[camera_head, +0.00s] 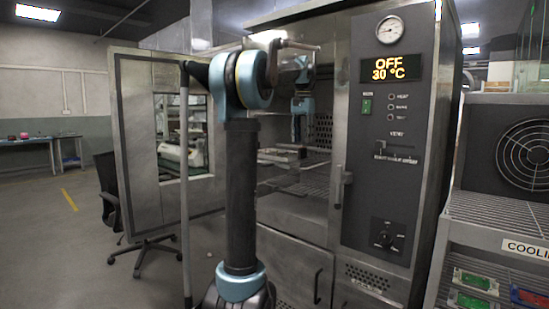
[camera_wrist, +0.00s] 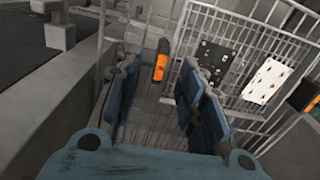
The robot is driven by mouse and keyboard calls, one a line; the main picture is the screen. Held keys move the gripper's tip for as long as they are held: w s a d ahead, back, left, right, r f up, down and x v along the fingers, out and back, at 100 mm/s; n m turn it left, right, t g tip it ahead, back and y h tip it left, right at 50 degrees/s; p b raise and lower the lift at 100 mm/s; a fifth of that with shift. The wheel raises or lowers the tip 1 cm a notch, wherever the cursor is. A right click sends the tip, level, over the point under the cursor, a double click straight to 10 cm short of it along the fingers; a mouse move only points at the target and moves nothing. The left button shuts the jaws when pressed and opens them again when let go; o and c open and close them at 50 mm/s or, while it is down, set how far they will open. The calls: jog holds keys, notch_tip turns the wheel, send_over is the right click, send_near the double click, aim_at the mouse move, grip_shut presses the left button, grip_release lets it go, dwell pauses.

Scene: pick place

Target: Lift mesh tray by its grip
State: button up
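The mesh tray (camera_wrist: 232,22) is a wire grid carrying a dark plate and a white plate; it lies in the right part of the wrist view. In the head view the tray (camera_head: 283,154) sits inside the open oven, partly behind my arm. An orange grip with a dark end (camera_wrist: 161,62) shows in the wrist view, between and beyond my blue fingers. My gripper (camera_wrist: 157,92) is open, with nothing between its fingers; the fingers appear apart from the grip. In the head view my gripper (camera_head: 300,128) points down at the oven opening, above the tray.
The oven's door (camera_head: 143,150) stands open at left. Its control panel (camera_head: 394,130) reads OFF, 30 °C. A wire rack (camera_head: 305,188) lies below the tray. A cooling station (camera_head: 505,225) stands at right. Another orange piece (camera_wrist: 312,103) shows at the wrist view's right edge.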

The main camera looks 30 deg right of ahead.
aim_at(302, 149)
jog(key=shift+w+d+f, duration=0.1)
jog(key=shift+f, duration=1.4)
jog(key=shift+w+d+f, duration=0.1)
jog(key=shift+f, duration=1.4)
jog(key=shift+c, duration=0.6)
grip_shut()
